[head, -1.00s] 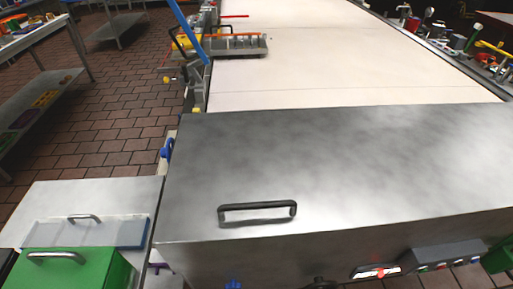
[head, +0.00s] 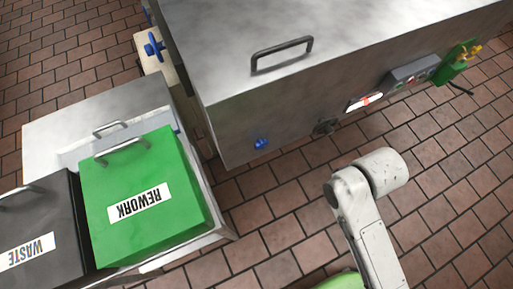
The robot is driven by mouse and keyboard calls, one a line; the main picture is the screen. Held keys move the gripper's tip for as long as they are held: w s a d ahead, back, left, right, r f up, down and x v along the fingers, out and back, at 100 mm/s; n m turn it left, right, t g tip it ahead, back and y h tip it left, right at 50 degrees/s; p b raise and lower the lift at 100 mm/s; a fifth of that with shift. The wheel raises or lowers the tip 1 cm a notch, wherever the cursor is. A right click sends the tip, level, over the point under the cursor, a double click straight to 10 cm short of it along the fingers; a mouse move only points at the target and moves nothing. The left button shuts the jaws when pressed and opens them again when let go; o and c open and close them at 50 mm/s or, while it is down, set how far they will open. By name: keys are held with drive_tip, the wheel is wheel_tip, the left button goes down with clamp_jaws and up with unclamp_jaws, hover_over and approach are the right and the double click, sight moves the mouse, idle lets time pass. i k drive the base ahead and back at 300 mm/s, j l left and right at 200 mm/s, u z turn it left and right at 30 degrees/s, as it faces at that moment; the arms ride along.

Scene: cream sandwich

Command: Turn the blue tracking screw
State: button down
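Two blue parts show in the head view, and I cannot tell for sure which is the tracking screw. A blue winged knob (head: 153,46) sticks out at the left side of the steel machine, beside a cream-coloured block. A smaller blue knob (head: 261,143) sits low on the machine's front face. My white arm (head: 365,215) is in front of the machine at the lower right, apart from both blue parts. My gripper's fingers do not show.
The steel machine housing (head: 225,60) has a black handle and, on its front, a grey control box (head: 411,75). A green REWORK bin (head: 188,195) and a dark WASTE bin (head: 60,215) stand at the left. Brick floor (head: 270,220) is open before the machine.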

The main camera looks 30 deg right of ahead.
sight(261, 143)
drive_tip(key=z, duration=1.05)
drive_tip(key=k+z, duration=0.45)
drive_tip(key=u, duration=1.05)
drive_tip(key=i+l, duration=0.05)
